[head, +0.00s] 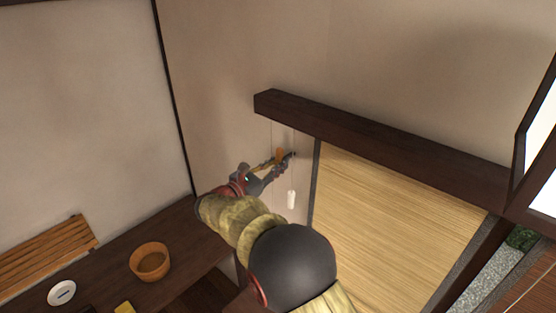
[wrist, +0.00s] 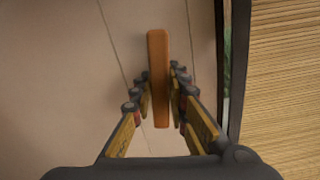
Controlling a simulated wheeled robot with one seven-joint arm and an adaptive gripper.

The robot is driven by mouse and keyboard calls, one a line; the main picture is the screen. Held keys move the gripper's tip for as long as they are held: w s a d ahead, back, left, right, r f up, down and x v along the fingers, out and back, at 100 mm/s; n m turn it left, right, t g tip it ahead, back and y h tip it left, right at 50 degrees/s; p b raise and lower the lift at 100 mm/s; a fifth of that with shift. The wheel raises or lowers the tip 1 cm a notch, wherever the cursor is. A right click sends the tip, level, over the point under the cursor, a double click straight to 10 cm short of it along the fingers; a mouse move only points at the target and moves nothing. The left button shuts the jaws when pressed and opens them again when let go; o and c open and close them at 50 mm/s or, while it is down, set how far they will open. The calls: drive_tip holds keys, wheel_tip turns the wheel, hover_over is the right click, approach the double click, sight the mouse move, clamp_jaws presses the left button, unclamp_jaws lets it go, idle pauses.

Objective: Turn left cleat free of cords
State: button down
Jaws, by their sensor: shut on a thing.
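The cleat, an orange-brown bar (wrist: 158,60), stands upright between my gripper's fingers in the wrist view. It is a small orange patch (head: 280,155) on the wall in the head view. My gripper (wrist: 160,92) is shut on the cleat, with a finger on each side. In the head view my gripper (head: 284,160) reaches the wall below the dark beam. One thin cord (wrist: 116,52) runs down left of the cleat and another cord (wrist: 190,45) hangs at its right. Neither cord visibly wraps the cleat. The cleat's mount is hidden.
A dark beam (head: 380,140) runs above a straw blind (head: 390,205) at the right. A dark shelf with a wooden bowl (head: 150,262) and a white round thing (head: 62,293) lies at the lower left.

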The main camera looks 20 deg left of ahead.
drive_tip(key=shift+n+p, duration=0.45)
drive_tip(key=shift+n, duration=0.45)
drive_tip(key=shift+f, duration=0.1)
drive_tip(key=c, duration=1.7)
unclamp_jaws()
drive_tip(key=shift+a, duration=0.1)
drive_tip(key=v, duration=1.2)
